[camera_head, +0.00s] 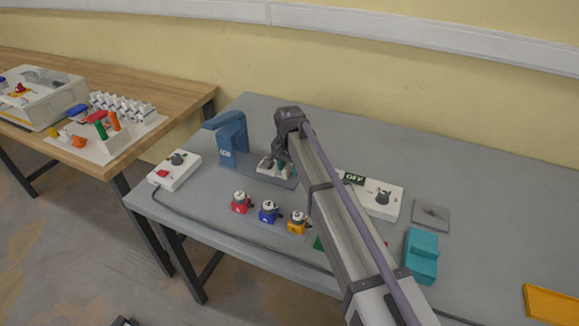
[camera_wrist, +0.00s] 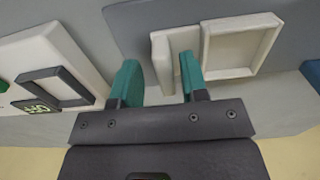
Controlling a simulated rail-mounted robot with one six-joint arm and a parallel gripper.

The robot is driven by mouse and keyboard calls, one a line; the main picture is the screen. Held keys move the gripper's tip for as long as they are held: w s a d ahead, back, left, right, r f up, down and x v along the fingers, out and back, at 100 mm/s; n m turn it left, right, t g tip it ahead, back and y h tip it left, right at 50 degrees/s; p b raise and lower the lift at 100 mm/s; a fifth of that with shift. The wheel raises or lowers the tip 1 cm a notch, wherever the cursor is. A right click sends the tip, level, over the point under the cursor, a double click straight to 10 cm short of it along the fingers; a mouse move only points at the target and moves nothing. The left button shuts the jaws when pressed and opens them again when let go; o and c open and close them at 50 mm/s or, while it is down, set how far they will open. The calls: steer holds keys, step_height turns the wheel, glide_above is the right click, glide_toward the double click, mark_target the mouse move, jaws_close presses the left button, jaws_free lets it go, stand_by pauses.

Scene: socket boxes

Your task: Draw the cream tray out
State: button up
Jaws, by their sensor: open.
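The cream tray (camera_wrist: 206,50) is a shallow square box at the upper right of the wrist view, on a dark grey plate (camera_wrist: 135,22). An upright cream front piece (camera_wrist: 160,62) stands at its left side. My gripper (camera_wrist: 158,66) is open, with one teal finger to the left of the front piece and the other between it and the square part. I cannot tell whether either finger touches it. In the head view my gripper (camera_head: 279,167) hides much of the tray (camera_head: 264,165).
A blue stand (camera_head: 232,138) is left of the tray. A white switch box (camera_head: 178,168) lies further left, and a white box with an OFF sign (camera_head: 381,199) lies to the right. Several coloured knobbed blocks (camera_head: 269,212) stand in front. Grey table is bare behind.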

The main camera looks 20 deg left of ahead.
step_height(320, 180, up, 11)
steer(key=p, duration=1)
steer(key=shift+f, duration=0.15)
steer(key=shift+f, duration=0.1)
